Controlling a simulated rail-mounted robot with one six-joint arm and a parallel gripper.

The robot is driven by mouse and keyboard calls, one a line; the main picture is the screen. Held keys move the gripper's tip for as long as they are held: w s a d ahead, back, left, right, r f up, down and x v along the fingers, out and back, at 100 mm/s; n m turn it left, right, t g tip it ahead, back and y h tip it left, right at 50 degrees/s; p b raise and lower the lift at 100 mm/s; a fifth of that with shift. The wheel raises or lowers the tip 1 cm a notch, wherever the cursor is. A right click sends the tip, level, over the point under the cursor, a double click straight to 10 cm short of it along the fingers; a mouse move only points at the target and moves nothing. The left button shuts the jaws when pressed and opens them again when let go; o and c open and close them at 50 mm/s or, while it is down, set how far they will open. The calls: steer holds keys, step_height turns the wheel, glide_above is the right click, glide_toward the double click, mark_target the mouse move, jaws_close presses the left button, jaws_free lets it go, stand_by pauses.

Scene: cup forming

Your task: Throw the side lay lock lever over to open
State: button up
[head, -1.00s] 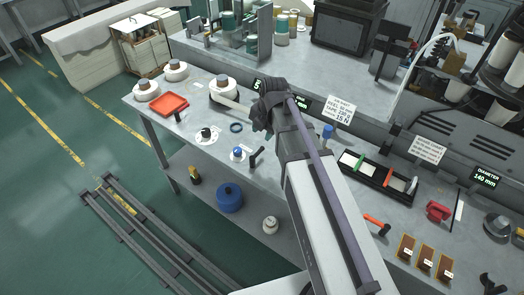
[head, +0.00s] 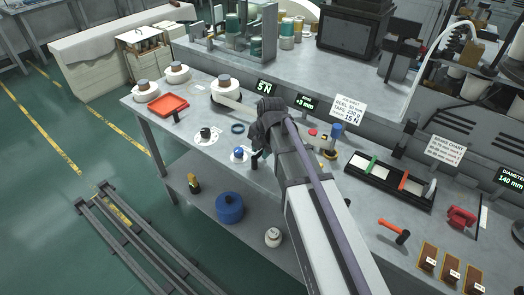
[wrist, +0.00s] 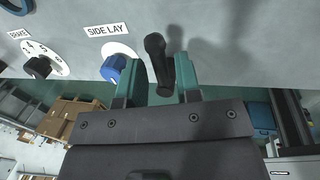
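The black lock lever (wrist: 157,62) stands beside the blue side lay knob (wrist: 113,69) on the panel with the "SIDE LAY" label (wrist: 107,30). In the wrist view its rounded end points up the picture. My gripper (wrist: 154,72) is open, with its two teal fingers on either side of the lever. A gap shows between the lever and the left finger; whether the right finger touches it I cannot tell. In the head view the lever (head: 255,160) is partly hidden by my gripper (head: 258,146), and the blue knob (head: 239,154) is just left of it.
The brake dial knob (wrist: 38,68) is left of the side lay knob. On the bench are an orange-red tray (head: 168,105), white rolls (head: 177,73), a black divided tray (head: 385,184) and a red-headed hammer (head: 394,228). A blue drum (head: 230,206) stands on the lower shelf.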

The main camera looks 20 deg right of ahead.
mark_target(263, 174)
jaws_close()
steer(key=shift+s+m, duration=0.15)
steer(key=shift+m, duration=0.15)
steer(key=m, duration=0.2)
steer(key=s+m, duration=0.1)
steer(key=shift+d+h, duration=0.25)
steer(key=shift+h, duration=0.05)
steer(key=m, duration=0.2)
steer(key=s+m, duration=0.1)
steer(key=m, duration=0.1)
steer(key=shift+h, duration=0.4)
steer(key=m, duration=0.1)
steer(key=s+m, duration=0.1)
steer(key=m, duration=0.1)
steer(key=m+h, duration=0.1)
steer(key=m, duration=0.1)
steer(key=shift+s+a, duration=0.25)
steer(key=shift+s, duration=0.1)
steer(key=m, duration=0.3)
steer(key=s+a+m, duration=0.1)
steer(key=m, duration=0.1)
steer(key=shift+h, duration=0.4)
steer(key=shift+m, duration=0.3)
